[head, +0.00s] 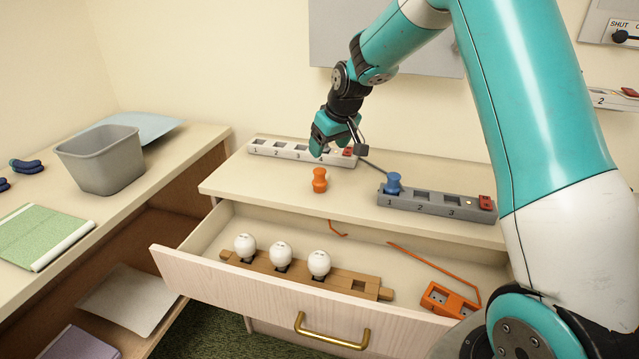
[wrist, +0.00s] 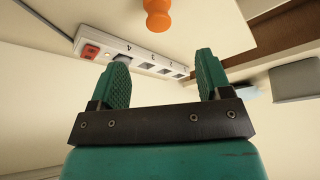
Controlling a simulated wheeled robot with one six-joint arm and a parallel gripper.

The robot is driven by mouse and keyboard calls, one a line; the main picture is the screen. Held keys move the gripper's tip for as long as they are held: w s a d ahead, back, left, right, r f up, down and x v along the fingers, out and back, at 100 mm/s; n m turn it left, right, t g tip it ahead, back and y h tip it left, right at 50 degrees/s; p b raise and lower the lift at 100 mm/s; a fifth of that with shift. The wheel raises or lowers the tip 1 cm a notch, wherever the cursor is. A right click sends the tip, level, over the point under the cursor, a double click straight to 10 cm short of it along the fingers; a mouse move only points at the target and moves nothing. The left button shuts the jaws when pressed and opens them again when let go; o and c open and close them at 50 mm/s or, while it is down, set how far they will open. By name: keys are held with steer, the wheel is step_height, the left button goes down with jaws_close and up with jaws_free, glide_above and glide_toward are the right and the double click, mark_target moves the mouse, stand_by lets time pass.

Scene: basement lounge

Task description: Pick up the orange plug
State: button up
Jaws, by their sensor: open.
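The orange plug (head: 320,180) stands upright on the cabinet top, between the white power strip and the grey power strip. In the wrist view the orange plug (wrist: 157,16) shows at the top edge, partly cut off, beyond the fingertips. My gripper (head: 322,148) is above and behind the plug in the head view, near the white strip. In the wrist view my gripper (wrist: 158,72) has its two green fingers spread wide with nothing between them. The plug is apart from the fingers.
A white power strip (head: 285,150) lies behind the plug. A grey strip (head: 436,203) with a blue plug (head: 393,183) lies to the right. Below, an open drawer (head: 240,297) holds a wooden rail with white bulbs and an orange socket block (head: 448,300). A grey bin (head: 100,160) stands left.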

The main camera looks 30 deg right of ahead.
mark_target(320, 171)
steer(key=p+x, duration=0.1)
steer(key=x, duration=0.6)
steer(key=shift+p+x, duration=0.65)
steer(key=shift+x, duration=2.05)
steer(key=c, duration=1)
